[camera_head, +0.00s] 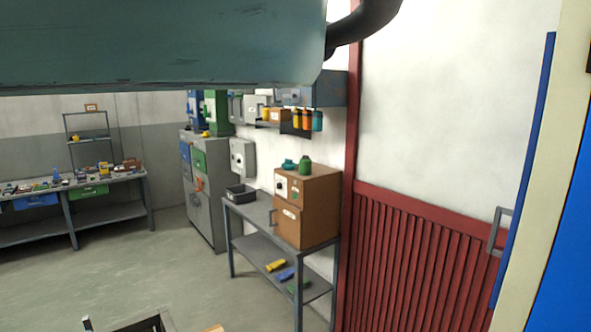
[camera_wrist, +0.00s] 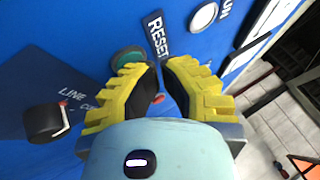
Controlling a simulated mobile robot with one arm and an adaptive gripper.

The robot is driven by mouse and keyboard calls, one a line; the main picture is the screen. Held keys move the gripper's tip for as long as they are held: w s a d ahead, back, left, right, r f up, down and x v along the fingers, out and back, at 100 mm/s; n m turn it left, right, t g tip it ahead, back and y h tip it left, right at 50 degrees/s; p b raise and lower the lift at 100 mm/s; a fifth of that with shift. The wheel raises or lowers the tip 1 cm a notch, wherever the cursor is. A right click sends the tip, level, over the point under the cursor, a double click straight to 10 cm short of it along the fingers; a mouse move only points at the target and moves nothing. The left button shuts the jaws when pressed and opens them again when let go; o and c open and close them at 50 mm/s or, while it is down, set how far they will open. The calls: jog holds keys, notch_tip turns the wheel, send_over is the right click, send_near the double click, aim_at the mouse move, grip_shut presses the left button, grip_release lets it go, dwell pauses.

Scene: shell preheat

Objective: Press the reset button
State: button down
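A round green button (camera_wrist: 126,60) in a dark ring sits beside that label, partly hidden behind the left finger. My gripper (camera_wrist: 160,68) has yellow fingers with black inner pads and points at the panel. Its tips are close together with a narrow gap, and nothing shows held between them. They overlap the area just below the label and beside the button. I cannot tell whether they touch the panel. The gripper is not visible in the head view.
The panel also has a white round button (camera_wrist: 204,17) near RUN and a black knob (camera_wrist: 44,123) near LINE. The head view shows a shelf table (camera_head: 252,212) with a brown cabinet (camera_head: 320,205), a red ribbed wall panel (camera_head: 415,262) and open floor (camera_head: 150,270).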

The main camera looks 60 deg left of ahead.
jog(key=shift+s, duration=0.8)
jog(key=shift+s, duration=0.1)
jog(key=shift+s, duration=2.4)
jog(key=shift+d, duration=0.1)
